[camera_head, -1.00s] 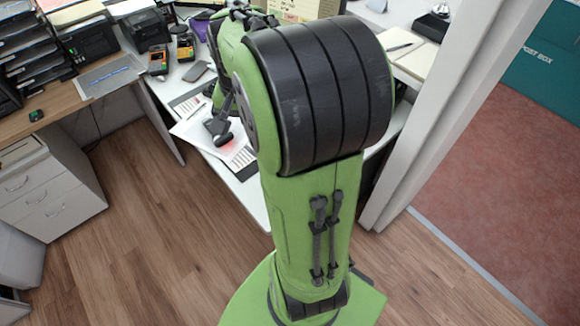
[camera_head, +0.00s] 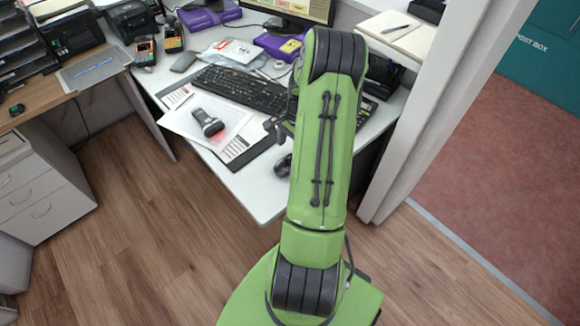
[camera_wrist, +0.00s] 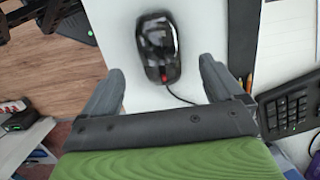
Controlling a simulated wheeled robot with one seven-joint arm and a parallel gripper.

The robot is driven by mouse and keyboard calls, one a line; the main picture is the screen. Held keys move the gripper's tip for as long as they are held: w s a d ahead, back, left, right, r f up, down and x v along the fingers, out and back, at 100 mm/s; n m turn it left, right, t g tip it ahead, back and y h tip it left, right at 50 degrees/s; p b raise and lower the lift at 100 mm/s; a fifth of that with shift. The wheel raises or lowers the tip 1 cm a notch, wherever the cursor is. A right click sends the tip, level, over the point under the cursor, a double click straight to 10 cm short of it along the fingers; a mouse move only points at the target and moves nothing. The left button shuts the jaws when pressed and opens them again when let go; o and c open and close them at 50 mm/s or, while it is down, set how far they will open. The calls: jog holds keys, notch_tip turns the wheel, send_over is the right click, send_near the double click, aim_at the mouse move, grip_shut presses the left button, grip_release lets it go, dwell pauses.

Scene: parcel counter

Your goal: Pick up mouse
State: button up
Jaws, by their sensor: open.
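The black computer mouse (camera_wrist: 158,45) lies on the white desk in the wrist view, its cable running toward the keyboard. It also shows in the head view (camera_head: 283,165), partly hidden by my arm, near the desk's front edge. My gripper (camera_wrist: 161,68) is open and empty. Its two fingers are spread on either side of the mouse's near end, with gaps on both sides. In the head view my gripper (camera_head: 277,127) is mostly hidden behind my arm, close above the mouse.
The black keyboard (camera_head: 243,90) lies behind the mouse. A barcode scanner (camera_head: 207,122) with a red glow lies on papers to its left. A light pillar (camera_head: 440,110) stands right of my arm. The desk's front strip (camera_head: 240,193) is bare.

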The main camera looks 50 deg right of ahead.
aim_at(282, 168)
jog(key=f, duration=0.1)
jog(key=f+b, duration=0.1)
jog(key=f, duration=0.3)
jog(key=shift+w+a+f+b, duration=0.1)
jog(key=shift+a+f+b, duration=0.1)
jog(key=shift+a+b, duration=0.15)
jog(key=shift+r, duration=0.1)
jog(key=shift+c, duration=0.7)
jog(key=c, duration=1)
jog(key=shift+r, duration=0.15)
notch_tip(282, 168, up, 9)
jog(key=p, duration=0.3)
jog(key=shift+p, duration=0.35)
notch_tip(282, 168, down, 6)
jog(key=p, duration=0.3)
jog(key=shift+f, duration=0.2)
jog(key=shift+f+b, duration=1)
jog(key=shift+f, duration=0.3)
